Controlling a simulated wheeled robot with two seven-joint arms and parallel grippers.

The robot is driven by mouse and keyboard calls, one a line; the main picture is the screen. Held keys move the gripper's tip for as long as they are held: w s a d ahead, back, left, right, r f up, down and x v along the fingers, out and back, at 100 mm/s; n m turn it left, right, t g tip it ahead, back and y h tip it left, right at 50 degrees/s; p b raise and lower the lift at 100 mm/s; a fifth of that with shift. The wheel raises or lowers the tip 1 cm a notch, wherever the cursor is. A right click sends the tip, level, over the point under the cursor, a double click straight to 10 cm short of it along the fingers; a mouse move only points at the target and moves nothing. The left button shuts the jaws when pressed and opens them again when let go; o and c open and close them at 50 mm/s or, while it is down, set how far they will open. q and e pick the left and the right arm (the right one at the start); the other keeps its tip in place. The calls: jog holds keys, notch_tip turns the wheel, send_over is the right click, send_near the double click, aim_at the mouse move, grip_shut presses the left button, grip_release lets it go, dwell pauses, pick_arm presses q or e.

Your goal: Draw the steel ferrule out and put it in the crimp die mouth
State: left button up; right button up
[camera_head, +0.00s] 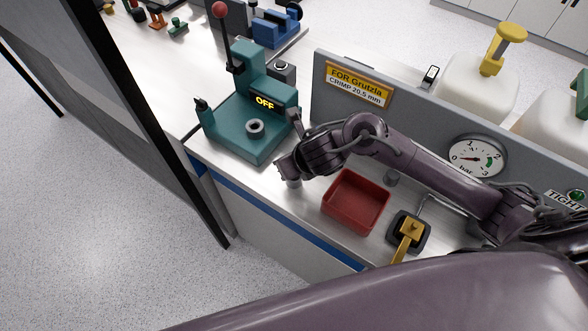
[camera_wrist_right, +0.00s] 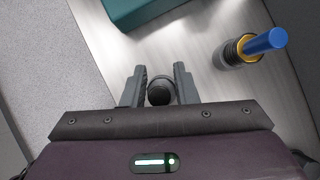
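The teal press (camera_head: 245,115) shows an "OFF" display, and its round grey die mouth (camera_head: 255,127) faces up. My right gripper (camera_head: 290,175) is low over the bench, just right of the press's front corner. A short grey cylinder (camera_head: 293,183) shows beneath it. In the right wrist view, a dark round piece (camera_wrist_right: 160,92) lies between the two fingers of my right gripper (camera_wrist_right: 160,75). I cannot tell whether it is the steel ferrule, or whether the fingers touch it. My left gripper is not in view.
A red tray (camera_head: 357,228) and a black-based yellow fixture (camera_head: 408,240) stand right of the gripper. A grey panel (camera_head: 420,110) with a gauge stands behind my arm. The right wrist view shows a blue-handled piece (camera_wrist_right: 265,42) in a dark, yellow-rimmed holder nearby.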

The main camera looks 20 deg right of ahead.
jog(key=shift+c, duration=0.4)
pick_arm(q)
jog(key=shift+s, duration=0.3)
pick_arm(e)
jog(key=shift+r, duration=0.15)
